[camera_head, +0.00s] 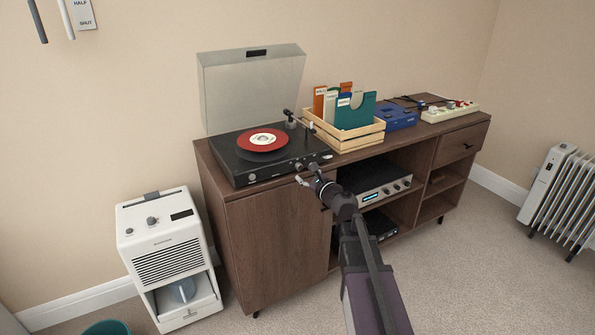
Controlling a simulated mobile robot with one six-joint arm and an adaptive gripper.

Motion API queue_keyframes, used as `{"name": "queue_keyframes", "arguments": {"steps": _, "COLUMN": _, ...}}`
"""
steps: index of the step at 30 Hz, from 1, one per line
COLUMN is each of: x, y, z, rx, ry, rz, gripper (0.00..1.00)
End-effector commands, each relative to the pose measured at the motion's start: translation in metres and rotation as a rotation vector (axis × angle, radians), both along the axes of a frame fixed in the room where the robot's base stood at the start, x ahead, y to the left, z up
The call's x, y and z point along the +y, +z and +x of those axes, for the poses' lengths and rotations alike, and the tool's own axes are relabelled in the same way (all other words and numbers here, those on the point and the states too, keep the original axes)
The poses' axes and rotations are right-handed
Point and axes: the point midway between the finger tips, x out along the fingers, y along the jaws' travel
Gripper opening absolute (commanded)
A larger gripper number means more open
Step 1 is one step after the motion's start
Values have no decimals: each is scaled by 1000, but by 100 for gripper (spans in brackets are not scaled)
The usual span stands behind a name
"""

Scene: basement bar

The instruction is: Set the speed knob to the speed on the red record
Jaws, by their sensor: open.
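A dark turntable (245,170) with its grey lid (252,85) raised stands on the left of the wooden cabinet. A red record (270,144) with a pale label (262,139) lies on its platter; the label's print is too small to read. A small round knob (253,177) shows on the turntable's front left part. Small controls at its front right corner are partly hidden by my gripper (306,175). My gripper is open and empty, close to that corner. I cannot tell if it touches anything, or which knob sets the speed.
A wooden crate (345,142) of record sleeves stands right of the turntable, then a blue device (398,118) and a power strip (450,112). A silver amplifier (378,186) sits on the cabinet shelf. A white dehumidifier (165,250) stands left; a radiator (560,195) stands right.

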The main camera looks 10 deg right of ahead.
Motion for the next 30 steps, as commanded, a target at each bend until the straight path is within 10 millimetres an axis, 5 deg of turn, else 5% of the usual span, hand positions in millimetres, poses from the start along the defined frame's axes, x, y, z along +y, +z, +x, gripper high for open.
{"name": "queue_keyframes", "arguments": {"steps": 6, "x": 8, "y": 0, "z": 21, "rx": 0, "ry": 1, "rz": 0, "gripper": 68}}
{"name": "queue_keyframes", "arguments": {"steps": 19, "x": 10, "y": 0, "z": 25, "rx": 0, "ry": 0, "rz": 0, "gripper": 68}}
{"name": "queue_keyframes", "arguments": {"steps": 20, "x": 10, "y": 0, "z": 25, "rx": 0, "ry": 0, "rz": 0, "gripper": 66}}
{"name": "queue_keyframes", "arguments": {"steps": 26, "x": 10, "y": 0, "z": 25, "rx": 0, "ry": 1, "rz": 0, "gripper": 6}}
{"name": "queue_keyframes", "arguments": {"steps": 29, "x": 10, "y": 0, "z": 25, "rx": 0, "ry": 1, "rz": 0, "gripper": 0}}
{"name": "queue_keyframes", "arguments": {"steps": 30, "x": 33, "y": 0, "z": 23, "rx": 0, "ry": 9, "rz": 0, "gripper": 0}}
